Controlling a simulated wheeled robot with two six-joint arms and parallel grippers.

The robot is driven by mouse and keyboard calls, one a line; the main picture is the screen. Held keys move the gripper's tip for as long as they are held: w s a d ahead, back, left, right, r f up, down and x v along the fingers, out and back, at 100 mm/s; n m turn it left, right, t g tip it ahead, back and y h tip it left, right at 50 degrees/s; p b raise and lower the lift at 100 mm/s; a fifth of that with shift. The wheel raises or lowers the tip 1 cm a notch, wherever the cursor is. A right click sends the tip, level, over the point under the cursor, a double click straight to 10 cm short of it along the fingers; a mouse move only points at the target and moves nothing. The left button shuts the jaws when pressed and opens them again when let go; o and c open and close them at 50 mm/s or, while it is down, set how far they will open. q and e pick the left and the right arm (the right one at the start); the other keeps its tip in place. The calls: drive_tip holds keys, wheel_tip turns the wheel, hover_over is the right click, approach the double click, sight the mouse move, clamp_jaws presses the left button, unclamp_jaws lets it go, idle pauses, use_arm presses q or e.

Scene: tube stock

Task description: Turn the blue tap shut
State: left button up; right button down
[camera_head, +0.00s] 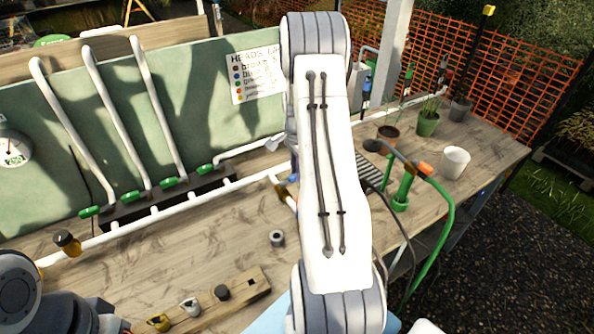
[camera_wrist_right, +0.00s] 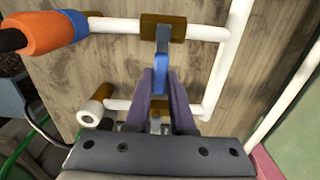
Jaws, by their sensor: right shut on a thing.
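The blue tap (camera_wrist_right: 162,58) shows in the right wrist view. Its blue lever stands out from a brown valve body (camera_wrist_right: 163,27) on a white pipe. My right gripper (camera_wrist_right: 161,84) has its two purple fingers on either side of the lever, shut on it. In the head view my white right arm covers most of this spot, and only a small bit of blue shows at the arm's left edge. My left arm shows at the lower left of the head view, but its gripper is not in view.
White pipes with green taps (camera_head: 170,182) run along the back panel (camera_head: 200,100). A wooden block (camera_head: 262,290) lies at the bench front. Plant pots, a white cup (camera_head: 454,163) and a green hose (camera_head: 446,215) are at the right. An orange-collared pipe (camera_wrist_right: 40,33) is near the tap.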

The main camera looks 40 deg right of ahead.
drive_tip(key=c, duration=0.8)
unclamp_jaws()
drive_tip(key=shift+o, duration=0.2)
drive_tip(key=shift+r, duration=0.1)
wheel_tip(320, 180, up, 10)
drive_tip(key=b, duration=0.2)
drive_tip(key=shift+r, duration=0.2)
